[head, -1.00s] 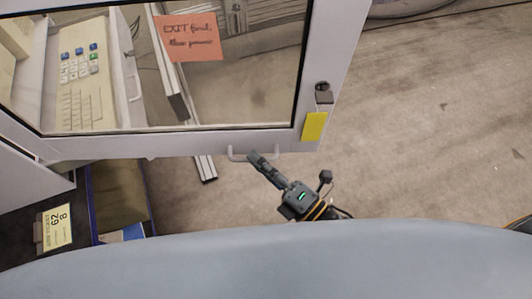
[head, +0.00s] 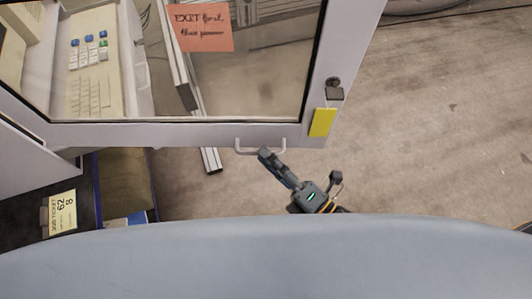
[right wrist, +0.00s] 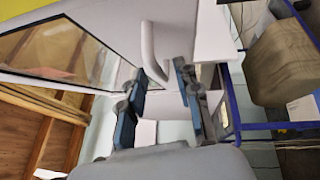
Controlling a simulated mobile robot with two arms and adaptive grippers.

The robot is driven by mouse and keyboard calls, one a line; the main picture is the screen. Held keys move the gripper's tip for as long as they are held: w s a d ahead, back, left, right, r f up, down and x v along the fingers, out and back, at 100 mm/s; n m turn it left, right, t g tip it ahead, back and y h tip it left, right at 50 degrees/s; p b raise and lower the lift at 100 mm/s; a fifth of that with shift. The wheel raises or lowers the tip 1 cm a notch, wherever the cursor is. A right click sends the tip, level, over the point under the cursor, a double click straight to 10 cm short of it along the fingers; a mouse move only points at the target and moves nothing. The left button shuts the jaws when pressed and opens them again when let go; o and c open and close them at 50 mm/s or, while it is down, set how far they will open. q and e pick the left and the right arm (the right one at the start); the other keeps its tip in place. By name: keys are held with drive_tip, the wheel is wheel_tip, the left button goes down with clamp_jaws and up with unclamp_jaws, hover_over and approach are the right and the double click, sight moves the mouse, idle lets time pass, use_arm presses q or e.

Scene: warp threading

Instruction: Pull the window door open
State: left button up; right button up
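The window door (head: 190,134) is a light grey framed glass panel across the upper part of the head view. Its pale U-shaped handle (head: 260,151) sits on the bottom rail near the right corner. The handle also shows in the right wrist view (right wrist: 150,55). My right gripper (head: 265,154) is at the handle, with its fingertips overlapping it in the head view. In the right wrist view the two dark fingers (right wrist: 160,88) are apart, with the handle's near end close to the gap between them. I cannot tell whether they touch it. My left gripper is out of view.
A black lock (head: 334,93) and a yellow tag (head: 322,122) are on the door's right stile. An orange note (head: 203,27) shows on the glass. A keypad panel (head: 88,75) shows behind it. A ticket (head: 62,213) is at lower left. Open floor (head: 440,140) lies to the right.

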drive_tip(key=v, duration=1)
drive_tip(key=shift+s+d, duration=0.25)
drive_tip(key=shift+f, duration=0.2)
drive_tip(key=d+f+m+g+h, duration=0.1)
drive_tip(key=d+f+m+h, duration=0.3)
drive_tip(key=f, duration=0.7)
drive_tip(key=d+f+m+g+h, duration=0.25)
drive_tip(key=f+m, duration=0.35)
drive_tip(key=f, duration=0.5)
drive_tip(key=d+f+m+g+h, duration=0.1)
drive_tip(key=d+f+m+h, duration=0.35)
drive_tip(key=f, duration=0.65)
drive_tip(key=s+d+f+m+g+h, duration=0.2)
drive_tip(key=s+f+m+g, duration=0.7)
drive_tip(key=s+f, duration=0.7)
drive_tip(key=shift+s+d+f+m, duration=0.35)
drive_tip(key=shift+d+f+m, duration=0.15)
drive_tip(key=shift+f+m, duration=0.35)
drive_tip(key=shift+s+r, duration=0.1)
drive_tip(key=shift+r, duration=0.05)
